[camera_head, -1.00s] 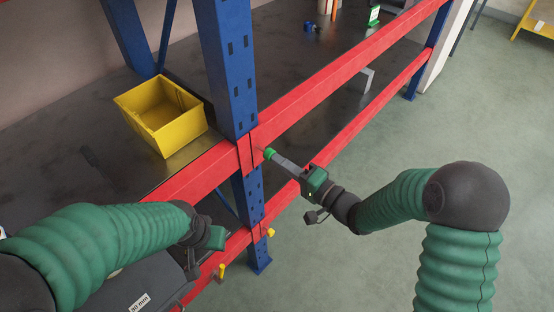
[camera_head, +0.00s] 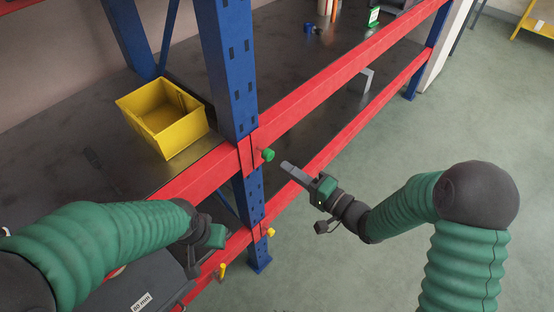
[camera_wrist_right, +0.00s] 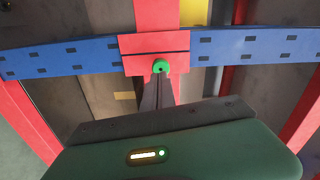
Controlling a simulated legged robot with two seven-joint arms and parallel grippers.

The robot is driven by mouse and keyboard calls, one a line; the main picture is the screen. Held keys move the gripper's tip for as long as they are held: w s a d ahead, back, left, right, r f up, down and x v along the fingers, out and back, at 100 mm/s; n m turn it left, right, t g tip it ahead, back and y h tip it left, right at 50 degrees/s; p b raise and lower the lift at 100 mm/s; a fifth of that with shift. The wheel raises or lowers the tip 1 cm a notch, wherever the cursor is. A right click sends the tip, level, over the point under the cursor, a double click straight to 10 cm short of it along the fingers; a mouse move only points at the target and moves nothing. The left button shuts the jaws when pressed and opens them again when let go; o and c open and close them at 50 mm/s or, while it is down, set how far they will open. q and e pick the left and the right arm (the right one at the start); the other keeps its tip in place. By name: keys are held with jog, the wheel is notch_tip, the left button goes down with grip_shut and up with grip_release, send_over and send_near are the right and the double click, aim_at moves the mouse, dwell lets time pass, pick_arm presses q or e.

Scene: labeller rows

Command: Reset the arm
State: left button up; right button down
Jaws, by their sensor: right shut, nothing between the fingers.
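My right gripper (camera_head: 285,167) is shut and empty, in front of the red shelf beam. Its tip is a short way to the right of a green knob (camera_head: 268,155) on the rack's upright joint, with a gap between them. In the right wrist view the green knob (camera_wrist_right: 160,66) shows just beyond the gripper's fingers (camera_wrist_right: 158,90). My left arm comes in at the lower left, and its gripper (camera_head: 216,237) is near the lower red beam; its fingers are not clear.
A blue upright (camera_head: 228,70) and red beams (camera_head: 330,84) form the rack. An empty-looking yellow bin (camera_head: 163,118) stands on the dark shelf (camera_head: 75,128). Yellow knobs (camera_head: 270,232) sit lower on the rack. Green floor (camera_head: 455,110) at the right is free.

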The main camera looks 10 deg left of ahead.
jog(key=shift+s+d, duration=0.35)
jog(key=shift+d, duration=0.2)
jog(key=w+d+f+n+h+p, duration=0.1)
jog(key=d+f+n+h+p, duration=0.2)
jog(key=d+h, duration=0.8)
jog(key=s+d+n+g+h, duration=0.1)
jog(key=s+d+g, duration=0.3)
jog(key=s, duration=0.5)
jog(key=s+d+f+n+g+h, duration=0.1)
jog(key=s+d+g, duration=0.3)
jog(key=s, duration=0.5)
jog(key=shift+s+d+f+h, duration=0.25)
jog(key=shift+d+h, duration=0.3)
jog(key=shift+h, duration=0.25)
